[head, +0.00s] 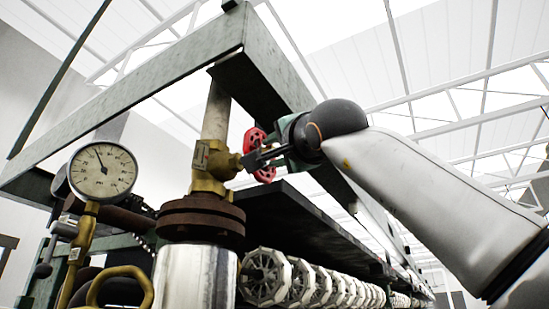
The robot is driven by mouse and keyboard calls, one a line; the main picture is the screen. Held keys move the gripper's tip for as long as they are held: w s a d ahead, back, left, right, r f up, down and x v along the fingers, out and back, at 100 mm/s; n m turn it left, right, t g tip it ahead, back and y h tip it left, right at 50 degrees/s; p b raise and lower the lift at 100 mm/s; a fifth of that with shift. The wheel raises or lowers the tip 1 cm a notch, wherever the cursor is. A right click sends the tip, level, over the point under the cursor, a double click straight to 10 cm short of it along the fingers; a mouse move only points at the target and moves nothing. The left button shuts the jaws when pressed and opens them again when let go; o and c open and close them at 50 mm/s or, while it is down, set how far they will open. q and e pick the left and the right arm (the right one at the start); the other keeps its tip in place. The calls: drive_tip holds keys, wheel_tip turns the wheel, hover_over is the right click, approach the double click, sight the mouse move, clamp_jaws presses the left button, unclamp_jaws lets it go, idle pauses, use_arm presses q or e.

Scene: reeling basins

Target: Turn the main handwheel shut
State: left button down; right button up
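The red handwheel (256,137) stands on the right side of a brass valve (209,166), on a vertical pipe. My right arm comes in from the right, and its gripper (256,158) is at the handwheel. The dark fingers reach across the middle of the wheel toward the valve and hide part of it. I cannot tell whether the fingers are closed on the wheel or only overlap it in this view. My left gripper is out of view.
A pressure gauge (102,171) on a brass stem stands at the left. A rusty flange (197,221) and shiny cylinder (195,277) lie below the valve. A green steel frame (150,80) passes overhead. A row of white reels (265,277) runs back at the lower right.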

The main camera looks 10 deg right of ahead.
drive_tip(key=o, duration=0.4)
drive_tip(key=b+v, duration=0.8)
drive_tip(key=v, duration=0.4)
drive_tip(key=shift+s+f+b, duration=0.1)
drive_tip(key=shift+s+b, duration=0.15)
drive_tip(key=shift+b, duration=0.15)
